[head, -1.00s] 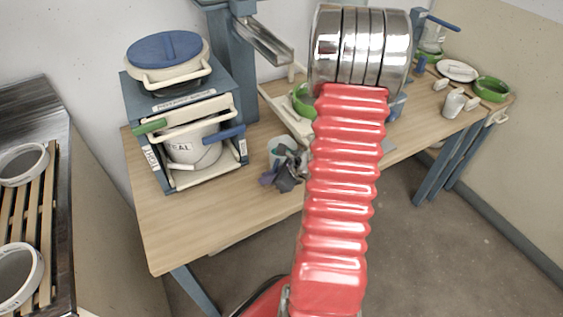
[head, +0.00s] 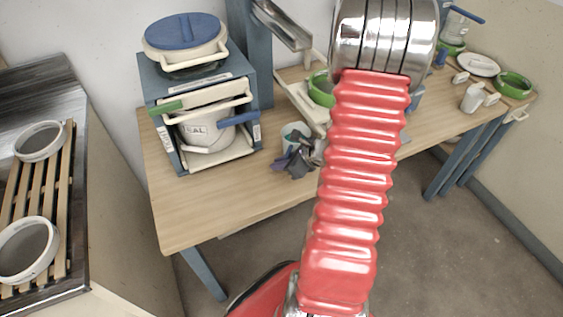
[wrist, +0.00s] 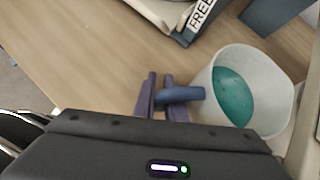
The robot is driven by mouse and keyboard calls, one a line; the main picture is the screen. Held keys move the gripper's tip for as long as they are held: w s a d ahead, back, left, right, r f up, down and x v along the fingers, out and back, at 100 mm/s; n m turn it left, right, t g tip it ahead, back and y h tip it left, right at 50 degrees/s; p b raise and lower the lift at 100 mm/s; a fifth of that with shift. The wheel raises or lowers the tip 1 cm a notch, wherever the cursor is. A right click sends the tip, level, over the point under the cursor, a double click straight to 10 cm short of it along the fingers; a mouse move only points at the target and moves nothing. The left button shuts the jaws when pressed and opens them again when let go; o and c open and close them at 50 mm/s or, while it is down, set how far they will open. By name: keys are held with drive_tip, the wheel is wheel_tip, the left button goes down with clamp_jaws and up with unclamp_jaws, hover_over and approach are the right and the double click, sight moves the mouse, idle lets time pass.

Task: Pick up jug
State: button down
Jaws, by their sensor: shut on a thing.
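The jug (wrist: 262,85) is a pale, open vessel with teal liquid or glaze inside and a blue handle (wrist: 185,94) on its left side in the wrist view. In the head view the jug (head: 292,132) shows small at the middle of the wooden table, partly hidden by my gripper (head: 294,160). In the wrist view the dark fingers of my gripper (wrist: 160,90) are shut on the handle, one on each side. I cannot tell whether the jug's base touches the table.
A blue-grey cabinet (head: 155,95) holding a white bucket (head: 205,130) stands left of the jug, with a blue-lidded bucket (head: 185,40) on top. A green bowl (head: 320,88) is behind. The table's (head: 210,210) front left is clear. A slatted rack (head: 42,190) is far left.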

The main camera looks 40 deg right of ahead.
drive_tip(key=shift+r, duration=0.2)
wheel_tip(320, 180, up, 17)
drive_tip(key=shift+r, duration=0.15)
idle(1.3)
drive_tip(key=shift+r, duration=0.1)
idle(1.0)
